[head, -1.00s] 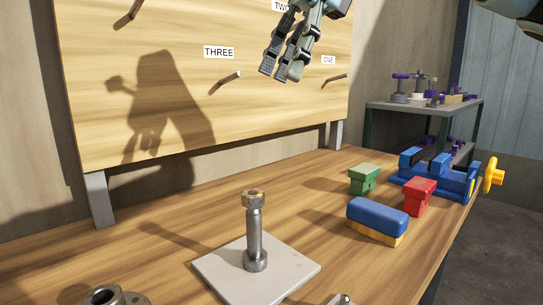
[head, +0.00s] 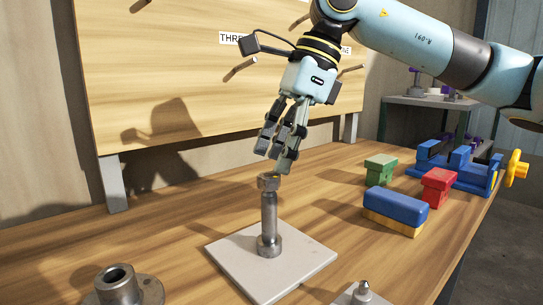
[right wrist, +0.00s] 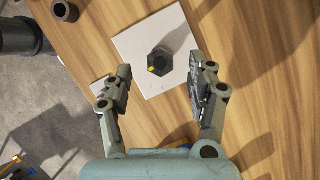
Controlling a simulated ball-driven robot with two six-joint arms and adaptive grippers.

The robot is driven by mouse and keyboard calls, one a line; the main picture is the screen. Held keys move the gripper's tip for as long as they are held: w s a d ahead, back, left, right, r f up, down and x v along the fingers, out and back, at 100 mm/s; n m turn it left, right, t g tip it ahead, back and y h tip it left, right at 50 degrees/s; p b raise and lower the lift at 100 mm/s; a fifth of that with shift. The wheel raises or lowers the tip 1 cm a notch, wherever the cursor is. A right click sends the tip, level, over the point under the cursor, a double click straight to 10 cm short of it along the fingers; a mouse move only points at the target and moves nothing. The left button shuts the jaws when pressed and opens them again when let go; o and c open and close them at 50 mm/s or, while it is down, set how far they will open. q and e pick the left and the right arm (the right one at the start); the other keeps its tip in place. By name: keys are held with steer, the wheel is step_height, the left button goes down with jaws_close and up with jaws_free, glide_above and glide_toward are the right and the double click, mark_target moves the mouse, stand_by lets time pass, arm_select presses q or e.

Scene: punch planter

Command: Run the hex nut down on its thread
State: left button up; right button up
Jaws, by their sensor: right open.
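The hex nut (head: 269,181) sits at the top of an upright steel threaded post (head: 269,220), which stands on a pale square plate (head: 300,268). In the right wrist view the nut (right wrist: 160,62) shows from above as a dark hexagon with a yellow mark. My right gripper (head: 276,160) is just above the nut, pointing down. Its fingers are spread apart with nothing between them. In the right wrist view the nut lies ahead of the gap between the fingertips (right wrist: 160,82). My left gripper is out of view.
A flanged steel socket (head: 118,287) stands at the front left. A small plate with a pointed pin (head: 362,292) is at the front edge. Blue, red (head: 438,186) and green blocks and a blue vise (head: 465,172) are at the right. A wooden board (head: 190,75) with pegs stands behind.

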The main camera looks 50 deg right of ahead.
mark_target(267, 178)
steer(key=shift+x, duration=1.6)
steer(key=shift+c, duration=0.3)
